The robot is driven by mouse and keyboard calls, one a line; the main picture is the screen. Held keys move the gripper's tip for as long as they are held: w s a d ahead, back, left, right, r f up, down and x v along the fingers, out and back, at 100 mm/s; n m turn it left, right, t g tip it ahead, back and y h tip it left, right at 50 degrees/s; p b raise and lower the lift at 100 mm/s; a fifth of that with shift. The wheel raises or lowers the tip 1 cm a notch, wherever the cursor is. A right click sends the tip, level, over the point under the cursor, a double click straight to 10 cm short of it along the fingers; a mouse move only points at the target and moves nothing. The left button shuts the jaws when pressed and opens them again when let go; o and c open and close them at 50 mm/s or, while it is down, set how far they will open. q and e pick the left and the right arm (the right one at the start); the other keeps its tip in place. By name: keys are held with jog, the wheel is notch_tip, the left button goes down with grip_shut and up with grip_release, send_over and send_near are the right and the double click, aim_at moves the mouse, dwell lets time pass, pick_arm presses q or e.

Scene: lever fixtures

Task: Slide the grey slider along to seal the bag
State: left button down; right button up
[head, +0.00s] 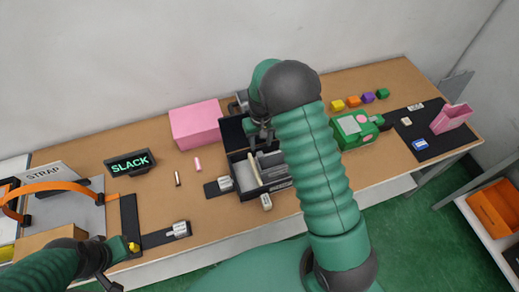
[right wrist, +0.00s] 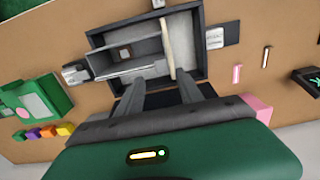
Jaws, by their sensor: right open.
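An open black box (head: 238,158) with grey inner compartments stands at the middle of the table. It also shows in the right wrist view (right wrist: 200,43), with a pale stick and grey bars inside. I cannot tell which grey part is the slider, and I cannot make out a bag for certain. My right gripper (right wrist: 172,86) is open and empty, its two grey fingers apart over the box's near edge in the right wrist view. In the head view it is at the box's raised lid, partly behind my arm. My left gripper (head: 130,247) is at the lower left; its jaws are unclear.
A pink block (head: 195,124) stands behind the box and a SLACK sign (head: 130,163) is to its left. A green device (head: 354,130), several coloured cubes (head: 353,101) and a pink open container (head: 451,118) are at the right. An orange strap (head: 60,186) arches at the left.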

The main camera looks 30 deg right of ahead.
aim_at(260, 154)
jog(key=f, duration=0.2)
jog(key=f+p, duration=0.1)
jog(key=f, duration=0.2)
jog(key=shift+s+a+f, duration=0.15)
jog(key=shift+a, duration=0.05)
jog(key=shift+a+f, duration=0.15)
jog(key=shift+f, duration=0.5)
jog(key=shift+c, duration=0.4)
jog(key=shift+d, duration=0.2)
jog(key=c, duration=0.5)
grip_shut()
